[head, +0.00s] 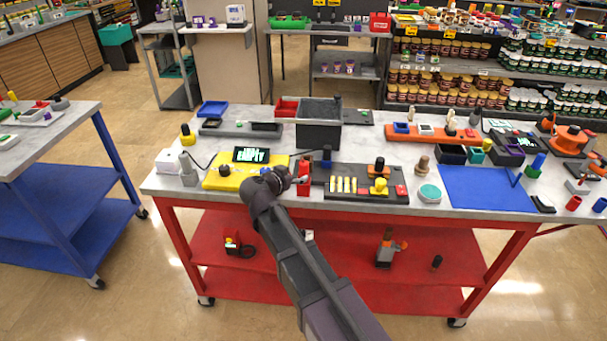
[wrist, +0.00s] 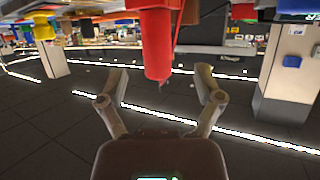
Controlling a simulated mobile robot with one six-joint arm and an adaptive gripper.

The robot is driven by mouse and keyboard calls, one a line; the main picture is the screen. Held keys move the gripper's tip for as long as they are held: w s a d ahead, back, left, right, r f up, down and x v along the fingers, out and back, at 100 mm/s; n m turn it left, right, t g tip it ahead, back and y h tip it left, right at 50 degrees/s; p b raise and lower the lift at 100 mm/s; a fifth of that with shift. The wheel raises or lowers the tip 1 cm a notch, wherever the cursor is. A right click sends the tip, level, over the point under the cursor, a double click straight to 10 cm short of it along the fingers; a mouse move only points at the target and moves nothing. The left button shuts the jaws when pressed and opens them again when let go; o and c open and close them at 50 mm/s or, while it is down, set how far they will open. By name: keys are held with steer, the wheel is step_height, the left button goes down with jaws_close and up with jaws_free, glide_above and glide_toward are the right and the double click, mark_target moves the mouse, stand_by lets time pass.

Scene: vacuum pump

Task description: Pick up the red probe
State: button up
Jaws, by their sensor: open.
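The red probe (wrist: 156,40) hangs down from the top of the wrist view, a red cylinder with a narrower tip. My gripper (wrist: 159,76) is open, with one finger on each side of the probe's lower end in that picture. Clear gaps show between the fingers and the probe, and nothing is held. In the head view my gripper (head: 288,180) is low over the workbench, beside a red piece (head: 304,170) that looks like the probe. My wrist hides part of that spot.
A yellow base (head: 222,179) with a dark screen reading "EMPTY" (head: 251,155) is left of my gripper. A black tray (head: 345,196) with yellow pegs is close on the right. A dark bin (head: 319,135) stands behind. The blue mat (head: 485,190) is mostly clear.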

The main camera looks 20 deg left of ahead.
mark_target(301, 173)
steer(key=shift+d+b+x, duration=0.2)
steer(key=shift+b+x, duration=0.8)
steer(key=shift+x, duration=1.6)
steer(key=shift+s, duration=0.1)
jaws_close()
